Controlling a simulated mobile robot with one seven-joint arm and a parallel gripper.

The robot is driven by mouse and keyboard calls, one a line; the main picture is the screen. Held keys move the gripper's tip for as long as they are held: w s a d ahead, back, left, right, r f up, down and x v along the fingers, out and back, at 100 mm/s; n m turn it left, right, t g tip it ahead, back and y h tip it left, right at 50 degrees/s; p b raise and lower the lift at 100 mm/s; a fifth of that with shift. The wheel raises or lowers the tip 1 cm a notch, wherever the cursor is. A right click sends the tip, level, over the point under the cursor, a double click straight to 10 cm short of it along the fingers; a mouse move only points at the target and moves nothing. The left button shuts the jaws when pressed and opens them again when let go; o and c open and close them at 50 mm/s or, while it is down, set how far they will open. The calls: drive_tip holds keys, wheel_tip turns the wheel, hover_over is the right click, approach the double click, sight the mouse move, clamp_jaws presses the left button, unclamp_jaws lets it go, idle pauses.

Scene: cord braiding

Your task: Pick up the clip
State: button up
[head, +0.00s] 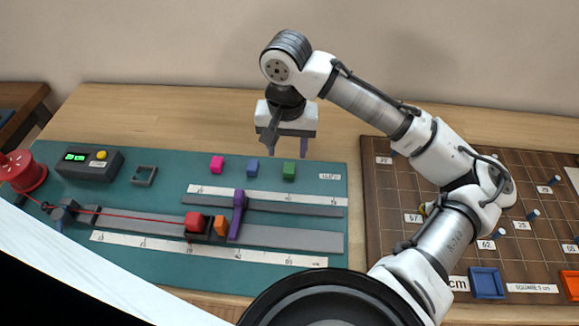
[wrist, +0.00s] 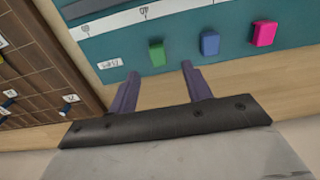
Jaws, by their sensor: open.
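Three small clip-like blocks stand in a row near the back of the teal board: a pink one (head: 217,164), a blue one (head: 253,168) and a green one (head: 289,170). They also show in the wrist view as green (wrist: 157,53), blue (wrist: 209,43) and pink (wrist: 264,33). I cannot tell which one the task means. My gripper (head: 286,150) is open and empty, above the board's back edge and behind the blue and green blocks. In the wrist view its purple fingers point toward the green and blue blocks without touching them.
A red cord runs from a red spool (head: 24,172) to a red block (head: 197,223), beside an orange piece (head: 221,225) and a purple upright (head: 238,213). White rulers (head: 262,195) lie in front of the blocks. A brown pegboard (head: 385,235) stands to the right.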

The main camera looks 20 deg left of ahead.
sight(289, 167)
drive_tip(key=shift+w+d+f+p, duration=0.1)
drive_tip(key=shift+f+p, duration=0.15)
drive_tip(key=shift+f, duration=1.35)
drive_tip(key=shift+w+f+p, duration=0.1)
drive_tip(key=shift+f+p, duration=0.1)
drive_tip(key=shift+f, duration=1.4)
drive_tip(key=c, duration=1.1)
